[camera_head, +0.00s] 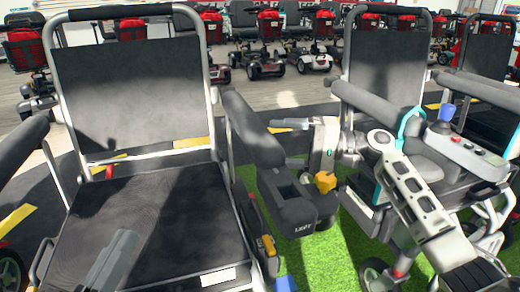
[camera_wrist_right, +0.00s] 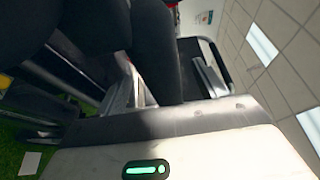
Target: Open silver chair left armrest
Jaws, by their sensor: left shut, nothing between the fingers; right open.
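The silver-framed chair with a black seat (camera_head: 140,215) and black backrest (camera_head: 130,92) faces me at the left of the head view. Its black armrest (camera_head: 252,128) on the picture's right slants down from the backrest toward a dark control box (camera_head: 294,205) marked LIGHT. My right gripper (camera_head: 282,141) is open beside the front part of this armrest, on its right. I cannot tell if they touch. In the right wrist view a dark padded shape (camera_wrist_right: 155,50), likely this armrest, is close ahead.
The chair's other armrest (camera_head: 22,142) is at the left edge. A second chair (camera_head: 385,70) with a blue-knobbed joystick panel (camera_head: 455,145) stands at the right, close to my right arm. Green turf (camera_head: 335,255) lies between the chairs. Red scooters (camera_head: 265,45) stand in rows behind.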

